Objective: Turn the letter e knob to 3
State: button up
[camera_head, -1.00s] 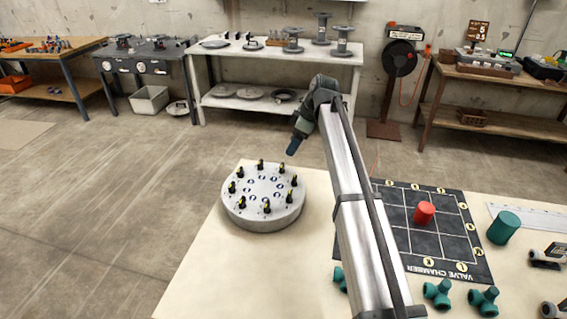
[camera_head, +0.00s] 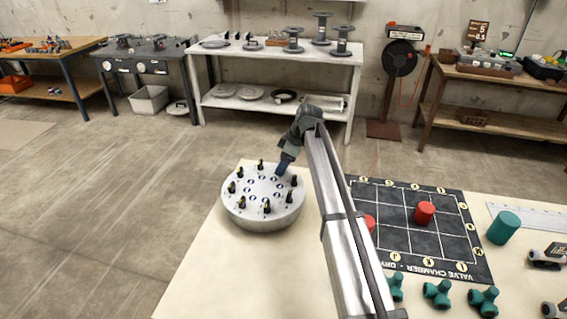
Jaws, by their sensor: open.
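A round grey drum (camera_head: 262,215) stands on the pale table, with a ring of small black and yellow knobs around its top. Blue round marks sit inside the ring. The letters and numbers are too small to read, so I cannot tell which knob is e; one knob (camera_head: 267,206) shows at the front. My gripper (camera_head: 280,172) points down over the right rear part of the drum's top, close to the knobs there. Its fingers are too small to make out, and I see nothing held in it. I cannot tell whether it touches a knob.
A dark gridded mat (camera_head: 400,240) with red cylinders lies right of my arm, which partly covers it. A teal cylinder (camera_head: 503,228) and several teal pipe fittings (camera_head: 437,293) are farther right and in front. The table left of my arm, in front of the drum, is clear.

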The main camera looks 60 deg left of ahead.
jog(key=shift+c, duration=0.4)
jog(key=c, duration=1)
